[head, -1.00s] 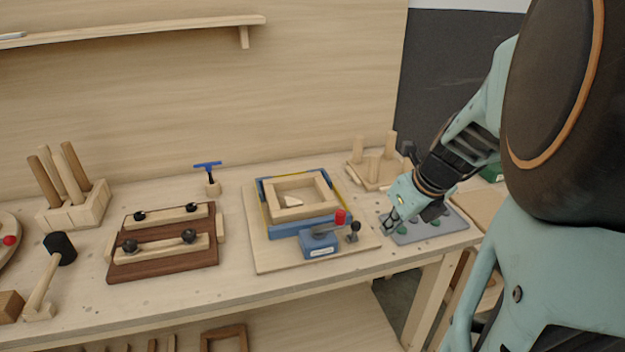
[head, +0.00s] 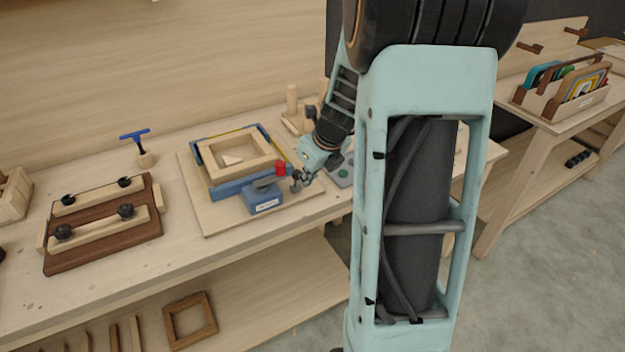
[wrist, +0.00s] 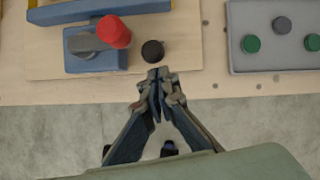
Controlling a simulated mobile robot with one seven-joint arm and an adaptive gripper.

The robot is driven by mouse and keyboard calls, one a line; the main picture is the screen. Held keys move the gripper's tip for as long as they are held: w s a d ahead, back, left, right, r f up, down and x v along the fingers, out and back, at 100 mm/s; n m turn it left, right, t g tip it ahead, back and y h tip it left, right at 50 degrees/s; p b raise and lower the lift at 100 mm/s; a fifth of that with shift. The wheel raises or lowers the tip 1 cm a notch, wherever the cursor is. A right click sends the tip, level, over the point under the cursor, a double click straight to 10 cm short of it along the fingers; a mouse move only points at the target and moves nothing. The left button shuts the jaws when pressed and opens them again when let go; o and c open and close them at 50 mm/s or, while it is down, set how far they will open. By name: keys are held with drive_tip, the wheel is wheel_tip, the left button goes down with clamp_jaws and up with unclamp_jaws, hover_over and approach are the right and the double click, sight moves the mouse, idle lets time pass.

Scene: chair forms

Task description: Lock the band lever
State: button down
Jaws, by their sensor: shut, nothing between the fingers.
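The band lever is a grey arm with a red knob (head: 281,168) on a blue block (head: 262,201) with a white label, at the front of a wooden fixture board (head: 222,221). In the wrist view the red knob (wrist: 114,32) is at the upper left, beside a black knob (wrist: 152,51). My gripper (head: 299,185) is shut and empty, right of the red knob. In the wrist view my gripper (wrist: 159,76) has its fingertips together just below the black knob; whether they touch it I cannot tell. A square wooden frame (head: 213,151) lies in the blue band fixture behind the lever.
A grey plate (wrist: 270,68) with green and grey buttons lies to the right. A dark board with clamped bars (head: 105,240) is at the left, and a blue T-handle (head: 134,135) stands behind it. The bench's front edge runs close below my gripper.

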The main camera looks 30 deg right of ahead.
sight(301, 172)
drive_tip(key=shift+w+r+p, duration=0.3)
drive_tip(key=shift+w+p, duration=0.1)
drive_tip(key=shift+p, duration=0.2)
idle(0.3)
drive_tip(key=w+p, duration=0.1)
drive_tip(key=w+r+p, duration=0.1)
drive_tip(key=p, duration=0.1)
drive_tip(key=shift+w+a+r+p, duration=0.1)
drive_tip(key=shift+w+r+p, duration=0.1)
drive_tip(key=shift+p, duration=0.1)
drive_tip(key=shift+w+p, duration=0.95)
drive_tip(key=shift+w, duration=0.05)
drive_tip(key=shift+w+f+p, duration=0.15)
drive_tip(key=shift+w+p, duration=0.25)
drive_tip(key=shift+w, duration=0.3)
drive_tip(key=shift+w+f+p, duration=0.15)
drive_tip(key=shift+w+p, duration=0.25)
drive_tip(key=shift+w, duration=0.25)
drive_tip(key=shift+a, duration=0.1)
